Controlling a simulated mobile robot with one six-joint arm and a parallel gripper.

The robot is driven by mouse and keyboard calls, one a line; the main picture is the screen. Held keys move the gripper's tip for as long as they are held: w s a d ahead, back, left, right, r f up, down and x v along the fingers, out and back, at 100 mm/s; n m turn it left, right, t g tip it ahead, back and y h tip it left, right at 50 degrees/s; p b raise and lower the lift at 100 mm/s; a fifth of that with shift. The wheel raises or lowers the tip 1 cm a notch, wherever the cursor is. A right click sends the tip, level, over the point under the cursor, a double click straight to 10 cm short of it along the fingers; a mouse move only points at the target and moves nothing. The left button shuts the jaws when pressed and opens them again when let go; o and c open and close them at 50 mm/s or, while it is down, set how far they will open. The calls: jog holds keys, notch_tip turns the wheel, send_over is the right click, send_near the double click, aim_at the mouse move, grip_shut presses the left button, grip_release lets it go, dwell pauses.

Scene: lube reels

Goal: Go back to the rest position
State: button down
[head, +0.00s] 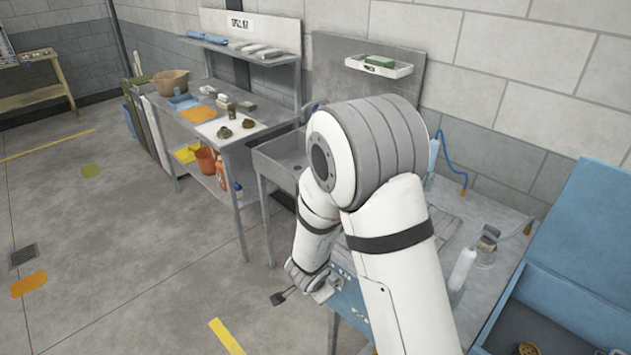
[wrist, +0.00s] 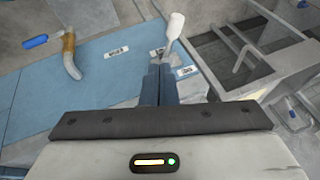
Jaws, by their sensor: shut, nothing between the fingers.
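My gripper (wrist: 159,72) shows in the wrist view as two blue-grey fingers pressed together, with nothing between them. It is over a blue panel (wrist: 100,85) with small white labels. A white rounded object (wrist: 176,24) on a thin stem stands just beyond the fingertips; I cannot tell whether they touch it. In the head view my white arm reaches down to the blue panel (head: 350,302) at the bench, and the arm largely hides the fingers.
A clear bottle (head: 462,268) stands on the bench to the right, near an open blue bin (head: 585,230). A cluttered workbench (head: 240,140) stands behind left. The floor at left is mostly clear.

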jog(key=s+d+r+n+y+b, duration=0.25)
jog(key=r+n+y, duration=0.2)
jog(key=r, duration=0.95)
jog(key=s+d+r+n+g+h+b, duration=0.1)
jog(key=s+d+r+n+h, duration=0.1)
jog(key=s+d, duration=0.4)
jog(key=s+d+r+n+g+h+b, duration=0.1)
jog(key=s+d+r+n, duration=0.2)
jog(key=s, duration=0.8)
jog(key=d+r, duration=0.2)
jog(key=d, duration=0.2)
jog(key=shift+r+n+h+b, duration=0.15)
jog(key=shift+n+h+b, duration=0.15)
jog(key=shift+n+h, duration=0.05)
jog(key=shift+d, duration=0.1)
